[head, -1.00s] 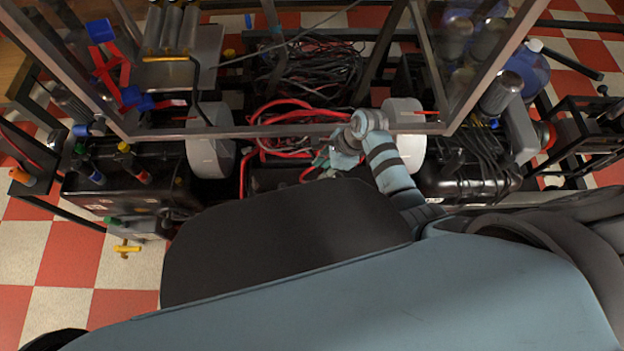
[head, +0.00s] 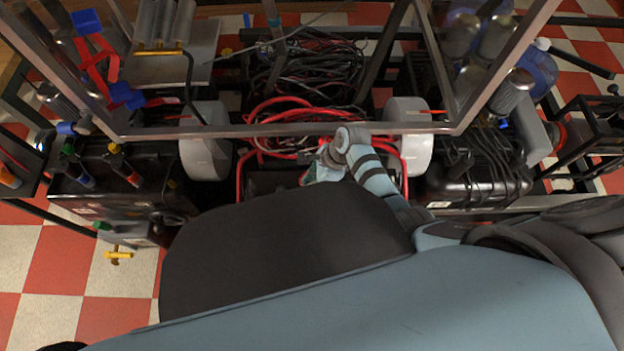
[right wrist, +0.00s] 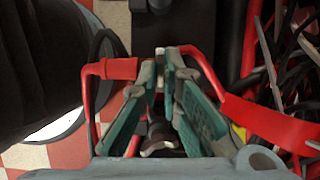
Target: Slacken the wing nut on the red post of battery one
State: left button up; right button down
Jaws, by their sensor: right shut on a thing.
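My right gripper (head: 318,172) reaches down among red cables in the middle of the head view, just beyond my dark body panel. In the right wrist view its green-padded fingers (right wrist: 168,62) come together at their tips on a small grey metal piece, which looks like the wing nut. The fingers hide most of it, and the post under it cannot be made out. A red terminal sleeve (right wrist: 112,68) with a red cable lies just left of the fingertips. The dark battery box (head: 268,183) below the gripper is mostly hidden in the head view. My left gripper is not in view.
A metal frame bar (head: 240,131) crosses above the work area. White drums stand at left (head: 205,148) and right (head: 411,140). Loose cables (head: 305,70) fill the space behind. A wide red strap (right wrist: 268,122) lies close to the right finger.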

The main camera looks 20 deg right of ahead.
jog(key=shift+w+r+n+g+p, duration=0.15)
jog(key=shift+n+g+p, duration=0.25)
jog(key=shift+n, duration=0.5)
jog(key=n, duration=0.1)
jog(key=n+g, duration=0.1)
jog(key=shift+f+n, duration=0.2)
jog(key=shift+n, duration=0.1)
jog(key=c, duration=1.8)
grip_release()
jog(key=shift+o, duration=0.2)
jog(key=v, duration=1.2)
jog(key=shift+d, duration=0.15)
